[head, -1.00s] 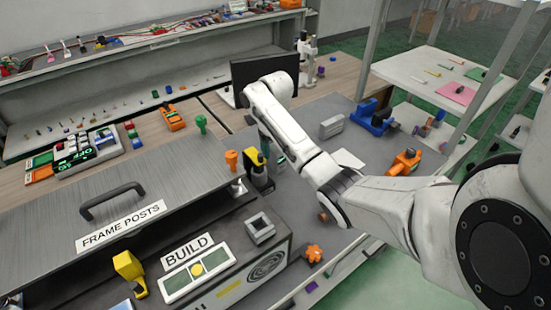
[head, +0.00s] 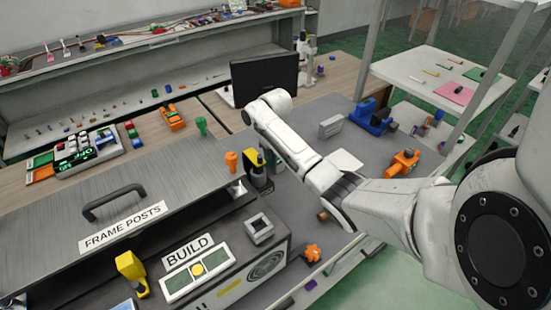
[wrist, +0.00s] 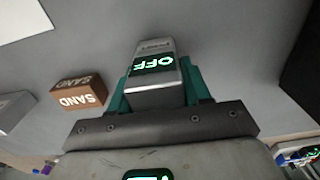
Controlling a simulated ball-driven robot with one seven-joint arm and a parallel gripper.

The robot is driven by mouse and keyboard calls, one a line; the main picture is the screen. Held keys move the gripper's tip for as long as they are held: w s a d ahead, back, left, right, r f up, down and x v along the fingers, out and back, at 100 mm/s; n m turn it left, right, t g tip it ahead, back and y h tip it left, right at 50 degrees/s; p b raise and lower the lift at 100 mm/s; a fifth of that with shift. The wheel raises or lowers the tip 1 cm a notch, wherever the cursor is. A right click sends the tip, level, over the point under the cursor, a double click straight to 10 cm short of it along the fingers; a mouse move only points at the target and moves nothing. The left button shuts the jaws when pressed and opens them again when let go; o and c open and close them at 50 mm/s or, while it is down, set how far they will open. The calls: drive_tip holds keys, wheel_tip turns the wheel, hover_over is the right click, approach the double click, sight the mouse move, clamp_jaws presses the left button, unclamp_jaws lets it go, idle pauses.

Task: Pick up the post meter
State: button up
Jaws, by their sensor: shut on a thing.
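A small grey box-shaped meter with a lit green "OFF" screen (wrist: 153,78) is in the wrist view, which I take to be the post meter. My gripper (wrist: 156,86) is shut on it, with one teal finger on each side. The screen faces the wrist camera. I cannot tell whether its underside touches the grey surface. In the head view my arm hides most of the gripper and the meter.
A brown block marked "SAND" (wrist: 80,92) lies left of the meter in the wrist view. In the head view, a yellow-and-black tool (head: 258,172), a black monitor (head: 265,78) and the "BUILD" console (head: 195,265) stand left of my arm. An orange clamp-like thing (head: 402,164) is right.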

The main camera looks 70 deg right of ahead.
drive_tip(key=c, duration=0.5)
wheel_tip(320, 180, up, 10)
drive_tip(key=shift+r+p, duration=0.1)
drive_tip(key=shift+p, duration=0.25)
